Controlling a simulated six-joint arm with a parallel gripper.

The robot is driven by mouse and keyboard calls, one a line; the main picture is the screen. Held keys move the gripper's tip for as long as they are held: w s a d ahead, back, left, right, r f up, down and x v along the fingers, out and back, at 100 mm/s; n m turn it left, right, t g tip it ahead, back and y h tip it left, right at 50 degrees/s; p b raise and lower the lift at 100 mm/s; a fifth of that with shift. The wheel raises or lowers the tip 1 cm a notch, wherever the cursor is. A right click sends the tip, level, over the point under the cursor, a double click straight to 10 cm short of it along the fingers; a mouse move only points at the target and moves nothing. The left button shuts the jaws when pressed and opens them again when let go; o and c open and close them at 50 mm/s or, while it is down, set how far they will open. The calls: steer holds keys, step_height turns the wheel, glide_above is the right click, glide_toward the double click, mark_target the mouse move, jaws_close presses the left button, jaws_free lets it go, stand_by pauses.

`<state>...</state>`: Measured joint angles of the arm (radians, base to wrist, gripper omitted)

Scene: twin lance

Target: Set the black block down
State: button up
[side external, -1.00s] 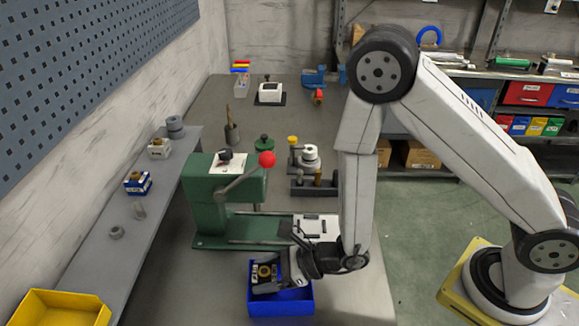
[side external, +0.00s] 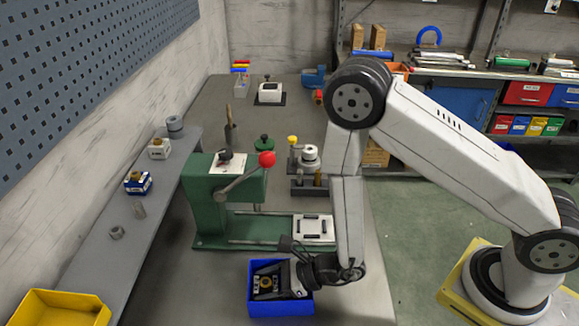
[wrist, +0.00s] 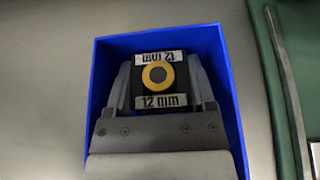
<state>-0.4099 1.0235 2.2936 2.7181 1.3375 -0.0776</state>
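The black block (wrist: 145,68) has a yellow ring on top and white "12 mm" labels. It is inside the blue bin (wrist: 233,120), framed by the bin's walls in the wrist view. My gripper (wrist: 160,80) has one finger along each side of the block, and no clear gap shows between fingers and block. In the side external view the block (side external: 265,285) is low in the blue bin (side external: 283,308), with my gripper (side external: 270,282) reaching in from the right. The block's underside is hidden, so I cannot tell whether it touches the bin floor.
A green press (side external: 228,195) with a red-knobbed lever stands just behind the bin. A white plate (side external: 313,229) lies on its rails. A yellow bin (side external: 60,310) is at the front left, by a grey shelf (side external: 110,245) with small parts. The bench right of the blue bin is bare.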

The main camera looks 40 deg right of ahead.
steer(key=shift+o, duration=0.6)
steer(key=shift+r, duration=0.15)
steer(key=shift+v, duration=3.8)
steer(key=shift+a+r, duration=0.1)
